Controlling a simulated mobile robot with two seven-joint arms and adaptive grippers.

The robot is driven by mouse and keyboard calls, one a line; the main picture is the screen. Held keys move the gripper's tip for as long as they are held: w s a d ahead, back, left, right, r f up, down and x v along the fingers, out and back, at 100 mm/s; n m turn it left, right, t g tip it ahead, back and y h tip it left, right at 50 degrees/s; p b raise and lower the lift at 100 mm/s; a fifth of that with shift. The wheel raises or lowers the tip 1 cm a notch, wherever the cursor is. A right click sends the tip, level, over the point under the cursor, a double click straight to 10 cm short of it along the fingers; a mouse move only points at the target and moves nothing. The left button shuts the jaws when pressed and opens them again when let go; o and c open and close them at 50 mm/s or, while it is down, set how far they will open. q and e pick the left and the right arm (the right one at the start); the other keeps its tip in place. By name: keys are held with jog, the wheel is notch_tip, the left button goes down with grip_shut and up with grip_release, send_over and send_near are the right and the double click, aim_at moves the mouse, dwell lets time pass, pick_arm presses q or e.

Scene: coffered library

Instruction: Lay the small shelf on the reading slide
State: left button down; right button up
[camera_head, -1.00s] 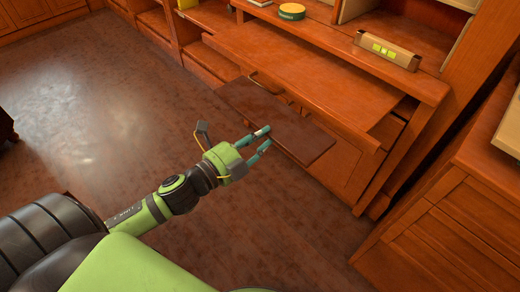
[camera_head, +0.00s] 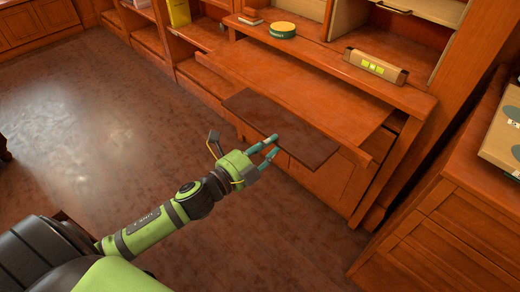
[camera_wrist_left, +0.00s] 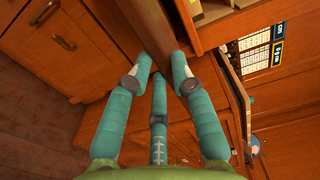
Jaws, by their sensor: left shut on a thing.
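The small shelf is a dark brown flat board (camera_head: 305,141). My left gripper (camera_head: 271,146) is shut on its near long edge and holds it up, roughly level. The reading slide (camera_head: 300,86) is the broad orange-brown wooden surface pulled out from the bookcase. In the head view the board overlaps the slide's front edge; I cannot tell whether they touch. In the left wrist view, the board (camera_wrist_left: 150,25) runs up from between the fingertips of my left gripper (camera_wrist_left: 160,72). My right gripper is not in view.
A green and yellow round tin (camera_head: 281,29) and a tan box with yellow-green squares (camera_head: 375,67) stand on the ledge behind the slide. The slide's top looks clear. A chest (camera_head: 455,215) with a cardboard box (camera_head: 503,140) stands at right. Open floor (camera_head: 90,125) lies left.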

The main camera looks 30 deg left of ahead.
aim_at(298, 127)
pick_arm(q)
jog(key=x, duration=0.3)
jog(key=shift+w+d, duration=0.1)
jog(key=shift+w, duration=0.2)
jog(key=x, duration=0.4)
jog(key=shift+f, duration=0.2)
jog(key=shift+x, duration=1.4)
jog(key=shift+w+d, duration=0.1)
jog(key=shift+w, duration=0.2)
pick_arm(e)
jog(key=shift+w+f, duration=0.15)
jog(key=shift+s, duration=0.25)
pick_arm(q)
jog(key=shift+f, duration=0.2)
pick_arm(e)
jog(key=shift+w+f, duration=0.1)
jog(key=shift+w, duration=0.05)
pick_arm(q)
jog(key=shift+f+b, duration=0.3)
jog(key=shift+f, duration=0.15)
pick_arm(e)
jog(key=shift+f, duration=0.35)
